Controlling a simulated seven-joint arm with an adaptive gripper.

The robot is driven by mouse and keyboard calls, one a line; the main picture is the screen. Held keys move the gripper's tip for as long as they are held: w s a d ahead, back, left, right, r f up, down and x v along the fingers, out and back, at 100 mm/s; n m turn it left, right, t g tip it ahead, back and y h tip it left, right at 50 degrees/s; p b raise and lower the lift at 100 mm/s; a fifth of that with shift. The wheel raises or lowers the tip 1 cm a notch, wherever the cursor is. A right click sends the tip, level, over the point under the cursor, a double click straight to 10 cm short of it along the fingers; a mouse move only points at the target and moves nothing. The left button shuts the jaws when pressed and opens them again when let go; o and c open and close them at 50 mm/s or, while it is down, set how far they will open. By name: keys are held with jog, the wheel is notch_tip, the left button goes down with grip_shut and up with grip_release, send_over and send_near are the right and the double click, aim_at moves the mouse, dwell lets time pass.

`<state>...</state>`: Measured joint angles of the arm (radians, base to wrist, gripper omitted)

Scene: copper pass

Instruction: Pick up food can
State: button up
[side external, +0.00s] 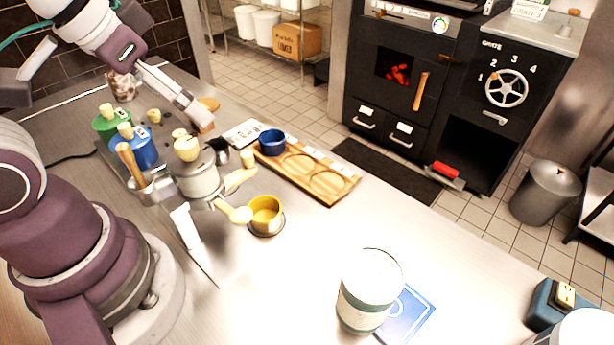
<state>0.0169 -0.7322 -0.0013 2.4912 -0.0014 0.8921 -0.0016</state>
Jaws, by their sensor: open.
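The food can (368,292) looks to be the pale, wide can with a teal-grey band, upright on the near part of the counter. It partly covers a blue card (408,315) lying beside it. My gripper (201,114) is at the upper left, over the far-left part of the counter. It is open, pale, and angled down to the right. It is well away from the can. The small gap between its fingertips is hard to make out.
A yellow cup (266,215), a grey pot (198,183) and a wooden tray (330,187) with a blue bowl (272,142) stand left of and behind the can. A blue box (545,305) is at the right edge. The counter around the can is mostly clear.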

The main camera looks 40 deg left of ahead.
jog(key=w+d+f+m+h, duration=0.1)
jog(key=w+d+m, duration=0.2)
jog(key=d, duration=0.4)
jog(key=m+g+h, duration=0.2)
jog(key=m, duration=0.4)
send_over(363, 274)
jog(key=s+a, duration=0.2)
notch_tip(363, 274, down, 6)
jog(key=r, duration=0.1)
jog(key=x, duration=1.1)
jog(key=shift+d+r, duration=0.15)
jog(key=shift+d, duration=0.15)
jog(key=c, duration=1.3)
jog(key=r, duration=0.9)
jog(key=shift+w+d+r, duration=0.25)
jog(key=shift+w+d, duration=0.1)
jog(key=x, duration=0.9)
jog(key=shift+s+f, duration=0.2)
jog(key=shift+f, duration=0.05)
